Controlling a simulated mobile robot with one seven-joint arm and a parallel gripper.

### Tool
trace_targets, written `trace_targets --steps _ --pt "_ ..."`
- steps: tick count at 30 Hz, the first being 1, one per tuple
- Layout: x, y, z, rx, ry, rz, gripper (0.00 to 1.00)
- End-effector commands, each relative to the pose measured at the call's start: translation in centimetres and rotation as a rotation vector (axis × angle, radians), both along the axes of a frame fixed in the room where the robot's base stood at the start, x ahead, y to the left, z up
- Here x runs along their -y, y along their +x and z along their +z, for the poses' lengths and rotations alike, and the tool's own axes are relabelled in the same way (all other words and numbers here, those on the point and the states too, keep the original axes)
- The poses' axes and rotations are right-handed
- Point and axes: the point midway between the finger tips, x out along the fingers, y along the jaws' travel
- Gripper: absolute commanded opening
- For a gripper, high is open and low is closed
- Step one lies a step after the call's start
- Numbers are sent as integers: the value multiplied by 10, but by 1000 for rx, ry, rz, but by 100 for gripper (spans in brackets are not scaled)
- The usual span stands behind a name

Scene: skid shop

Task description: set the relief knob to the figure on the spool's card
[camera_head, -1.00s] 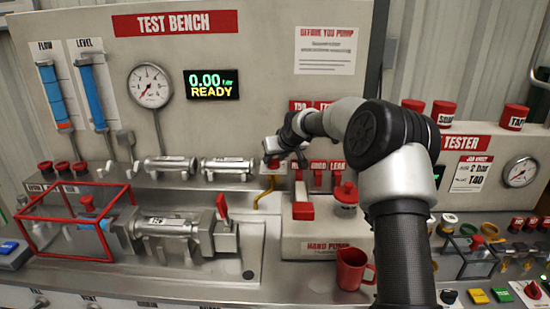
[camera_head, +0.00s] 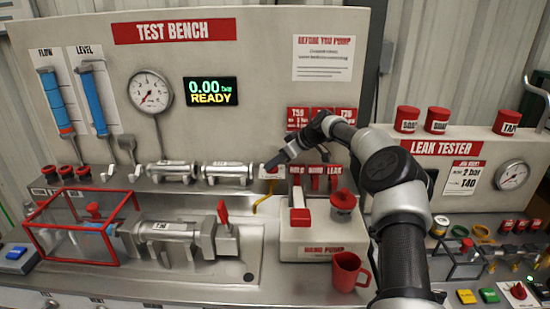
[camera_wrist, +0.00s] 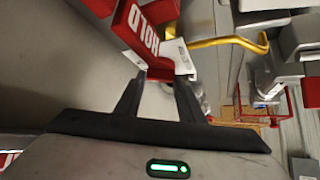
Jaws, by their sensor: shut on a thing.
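The relief knob (camera_wrist: 160,74) is a small red piece between the fingertips in the wrist view. My gripper (camera_wrist: 157,86) is shut on it. In the head view my gripper (camera_head: 272,166) is at the knob's pale mount, above the yellow bent pipe and left of the hand pump; the fingertips are small there. A silver spool (camera_head: 166,238) lies in the bench fixture with a white tag, too small to read. Two more spools, a left one (camera_head: 173,171) and a right one (camera_head: 228,172), lie on the rear ledge. The knob's setting cannot be read.
The hand pump (camera_head: 318,236) with its levers and red cap stands right of the knob. The HOLD label (camera_wrist: 137,27) is close beside the fingers. A red jug (camera_head: 349,271) stands in front. The display (camera_head: 211,91) reads 0.00 READY. A red card board (camera_head: 321,118) hangs above.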

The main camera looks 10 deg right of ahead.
Motion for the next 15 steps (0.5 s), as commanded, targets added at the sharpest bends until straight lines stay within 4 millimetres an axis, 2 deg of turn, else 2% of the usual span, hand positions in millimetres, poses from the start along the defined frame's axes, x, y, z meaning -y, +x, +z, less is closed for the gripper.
trace_targets --steps 15 --pt "0 0 -1 -1 -3 71 13"
